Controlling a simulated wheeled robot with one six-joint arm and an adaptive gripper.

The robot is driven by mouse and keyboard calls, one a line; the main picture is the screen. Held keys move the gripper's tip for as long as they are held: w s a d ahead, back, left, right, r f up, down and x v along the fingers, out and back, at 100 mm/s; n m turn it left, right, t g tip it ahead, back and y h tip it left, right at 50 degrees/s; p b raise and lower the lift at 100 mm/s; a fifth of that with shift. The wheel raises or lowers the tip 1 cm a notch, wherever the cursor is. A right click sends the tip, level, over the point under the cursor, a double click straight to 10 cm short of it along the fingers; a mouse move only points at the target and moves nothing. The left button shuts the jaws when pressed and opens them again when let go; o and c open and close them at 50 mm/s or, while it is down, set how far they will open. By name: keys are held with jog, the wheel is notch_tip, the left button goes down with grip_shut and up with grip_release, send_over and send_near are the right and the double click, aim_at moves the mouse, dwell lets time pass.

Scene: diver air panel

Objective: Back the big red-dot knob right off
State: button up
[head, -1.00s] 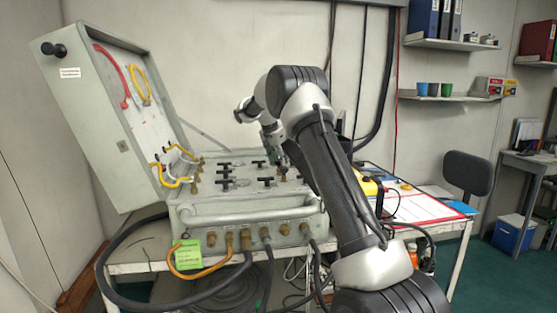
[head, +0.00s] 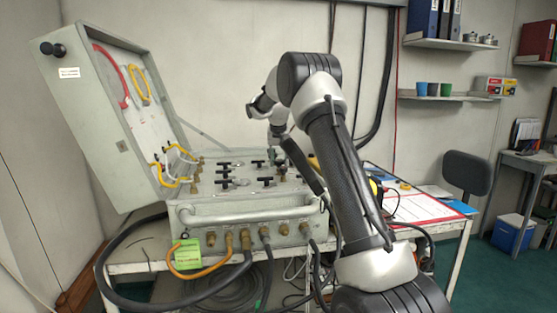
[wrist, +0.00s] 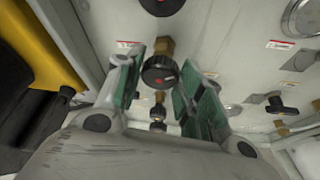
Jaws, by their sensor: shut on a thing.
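A round black knob with a red dot (wrist: 161,71) stands on a brass stem on the panel. In the wrist view it sits between the green-padded fingers of my gripper (wrist: 157,88), which is shut on it. In the head view my gripper (head: 278,146) is over the back right of the grey air panel (head: 245,209); the fingers' contact is too small to tell there. Another dark knob with a red mark (wrist: 162,4) is partly cut off at the top of the wrist view.
Smaller brass fittings (wrist: 157,113) lie just below the held knob in the wrist view. A black T-handle (wrist: 280,106) and a round gauge (wrist: 301,17) are to the right. A yellow object (wrist: 40,45) is close on the left. The open lid (head: 105,120) stands at the panel's left.

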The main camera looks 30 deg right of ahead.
jog(key=n, duration=0.2)
jog(key=n+y, duration=0.1)
jog(key=n, duration=0.1)
jog(key=shift+d+n+t+y, duration=0.2)
jog(key=shift+n+t+y, duration=0.1)
jog(key=n+y, duration=0.1)
jog(key=n, duration=0.3)
jog(key=shift+d+n+y, duration=0.15)
jog(key=shift+n+y, duration=0.15)
jog(key=shift+y, duration=0.1)
jog(key=n+y, duration=0.1)
jog(key=n, duration=0.2)
jog(key=shift+d+n+g, duration=0.1)
jog(key=shift+n+g, duration=0.2)
jog(key=shift+g, duration=0.1)
jog(key=n+g+y, duration=0.1)
jog(key=n, duration=0.3)
jog(key=shift+w+d, duration=0.1)
jog(key=shift+w, duration=0.05)
jog(key=shift+n, duration=0.3)
jog(key=o, duration=1)
jog(key=shift+r+y, duration=0.1)
jog(key=shift+y, duration=0.2)
